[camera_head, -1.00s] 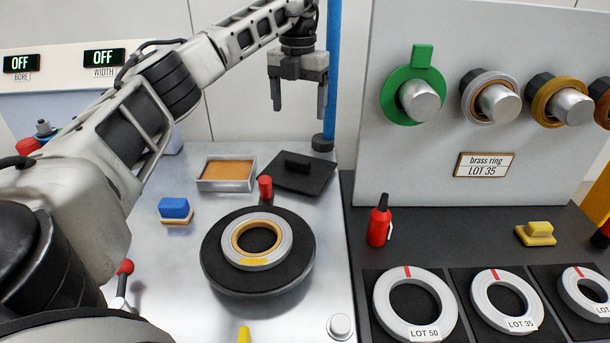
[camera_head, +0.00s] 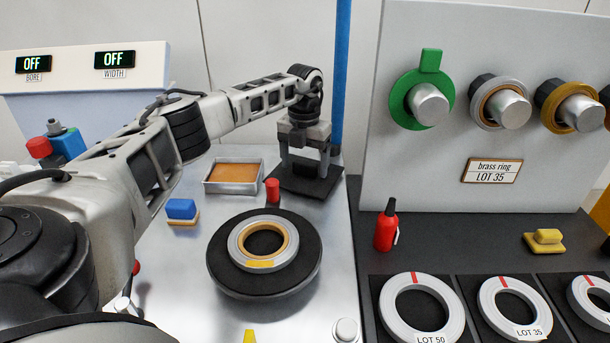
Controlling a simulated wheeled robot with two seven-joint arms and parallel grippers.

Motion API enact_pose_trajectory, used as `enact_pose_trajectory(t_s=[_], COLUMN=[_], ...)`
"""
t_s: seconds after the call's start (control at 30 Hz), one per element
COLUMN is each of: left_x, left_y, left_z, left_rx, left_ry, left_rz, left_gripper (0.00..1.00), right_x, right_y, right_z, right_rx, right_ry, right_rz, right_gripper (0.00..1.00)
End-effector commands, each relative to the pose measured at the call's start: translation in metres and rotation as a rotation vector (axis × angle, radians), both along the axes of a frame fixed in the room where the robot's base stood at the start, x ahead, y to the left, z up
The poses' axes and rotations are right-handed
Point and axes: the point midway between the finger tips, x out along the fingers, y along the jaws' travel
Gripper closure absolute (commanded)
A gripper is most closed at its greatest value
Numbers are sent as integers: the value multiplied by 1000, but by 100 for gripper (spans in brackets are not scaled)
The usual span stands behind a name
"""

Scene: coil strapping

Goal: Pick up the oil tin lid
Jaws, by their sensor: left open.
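The oil tin lid (camera_head: 308,189) is a flat black plate with a raised grip. It lies on the metal worktop just right of an open tin (camera_head: 233,188) with an amber filling. My left gripper (camera_head: 304,169) points down over the lid, with its two fingers open on either side of the raised grip. The grip is largely hidden behind the gripper. I cannot tell whether the fingers touch it. My right gripper is not in view.
A black turntable (camera_head: 222,270) carrying a ring, with a red knob (camera_head: 272,190) behind it, stands in front of the lid. A blue post (camera_head: 343,75) rises close behind the gripper. A blue block (camera_head: 181,210) lies left. A red bottle (camera_head: 386,226) stands right.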

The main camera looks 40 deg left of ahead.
Motion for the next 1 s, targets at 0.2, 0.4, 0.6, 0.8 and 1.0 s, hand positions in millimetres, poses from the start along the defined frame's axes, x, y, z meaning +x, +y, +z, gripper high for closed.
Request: enact_pose_trajectory(t_s=[0.2, 0.4, 0.6, 0.8, 1.0], left_x=[0, 0, 0, 0, 1], left_y=[0, 0, 0, 0, 0], left_z=[-4, -4, -3, -1, 17], left_rx=[0, 0, -1, 0, -1], left_ry=[0, 0, -1, -2, -4], left_rz=[0, 0, 0, 0, 0], left_gripper=[20, 59, 69, 69, 69], right_x=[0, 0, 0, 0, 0], right_y=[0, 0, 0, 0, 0], right_z=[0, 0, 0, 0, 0], right_rx=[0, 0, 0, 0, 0], right_ry=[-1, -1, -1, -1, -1], right_rz=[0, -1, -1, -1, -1], right_gripper=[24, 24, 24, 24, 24])
